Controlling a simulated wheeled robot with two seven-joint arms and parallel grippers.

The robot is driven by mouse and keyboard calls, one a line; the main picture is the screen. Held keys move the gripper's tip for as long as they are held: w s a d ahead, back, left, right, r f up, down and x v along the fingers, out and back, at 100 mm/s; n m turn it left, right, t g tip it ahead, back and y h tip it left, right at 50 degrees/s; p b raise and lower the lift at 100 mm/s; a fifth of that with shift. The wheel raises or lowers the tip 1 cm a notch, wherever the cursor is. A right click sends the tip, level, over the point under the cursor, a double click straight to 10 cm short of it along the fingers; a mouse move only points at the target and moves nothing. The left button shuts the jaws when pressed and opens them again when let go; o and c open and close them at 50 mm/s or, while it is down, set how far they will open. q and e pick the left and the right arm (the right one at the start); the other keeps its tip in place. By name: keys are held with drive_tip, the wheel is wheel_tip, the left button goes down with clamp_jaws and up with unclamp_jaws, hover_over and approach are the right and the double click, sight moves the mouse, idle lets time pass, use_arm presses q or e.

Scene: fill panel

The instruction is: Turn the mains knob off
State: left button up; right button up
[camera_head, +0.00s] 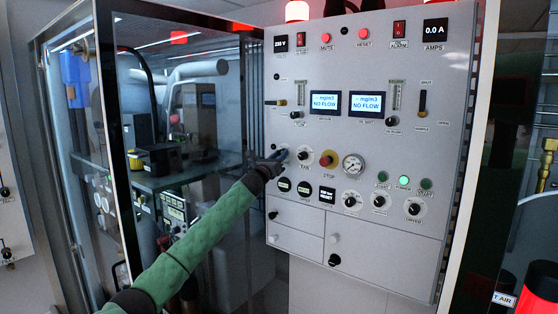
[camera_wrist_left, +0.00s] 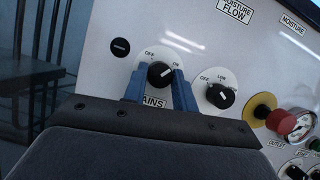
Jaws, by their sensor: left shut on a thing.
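The mains knob (camera_wrist_left: 160,73) is a black knob on a white round plate, with OFF marked at upper left and ON at upper right. Its white pointer line leans toward the ON side in the left wrist view. My left gripper (camera_wrist_left: 161,86) has its blue fingers on either side of this knob and is shut on it. In the head view my left gripper (camera_head: 279,156) reaches the left edge of the grey panel (camera_head: 300,225) and hides most of the knob. My right gripper is not in view.
Right of the mains knob sits another OFF/LOW knob (camera_wrist_left: 220,95), close to the right finger. Beyond it are the red stop button (camera_head: 326,160) on its yellow collar and a round pressure gauge (camera_head: 353,164). A glass enclosure (camera_head: 215,120) stands left of the panel.

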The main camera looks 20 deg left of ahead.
use_arm(q)
drive_tip(key=shift+s+d+r+n+g+y+p, duration=0.1)
drive_tip(key=shift+n+g+y+p, duration=0.35)
drive_tip(key=shift+n+y, duration=1.85)
drive_tip(key=shift+w+d+r+n+g+y+p, duration=0.25)
drive_tip(key=shift+n+g, duration=0.45)
drive_tip(key=shift+n, duration=3.75)
drive_tip(key=shift+s+a+n+g+y+p, duration=0.1)
drive_tip(key=shift+s+n+g+y+p, duration=0.3)
drive_tip(key=shift+n+y, duration=1.9)
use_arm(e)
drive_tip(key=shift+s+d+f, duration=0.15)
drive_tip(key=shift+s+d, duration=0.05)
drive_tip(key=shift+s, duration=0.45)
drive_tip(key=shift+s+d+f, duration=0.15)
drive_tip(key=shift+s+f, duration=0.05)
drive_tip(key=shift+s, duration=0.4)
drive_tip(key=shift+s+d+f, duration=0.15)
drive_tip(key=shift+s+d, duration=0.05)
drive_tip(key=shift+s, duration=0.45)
use_arm(q)
drive_tip(key=shift+w+n+h, duration=0.15)
drive_tip(key=shift+n+h, duration=0.9)
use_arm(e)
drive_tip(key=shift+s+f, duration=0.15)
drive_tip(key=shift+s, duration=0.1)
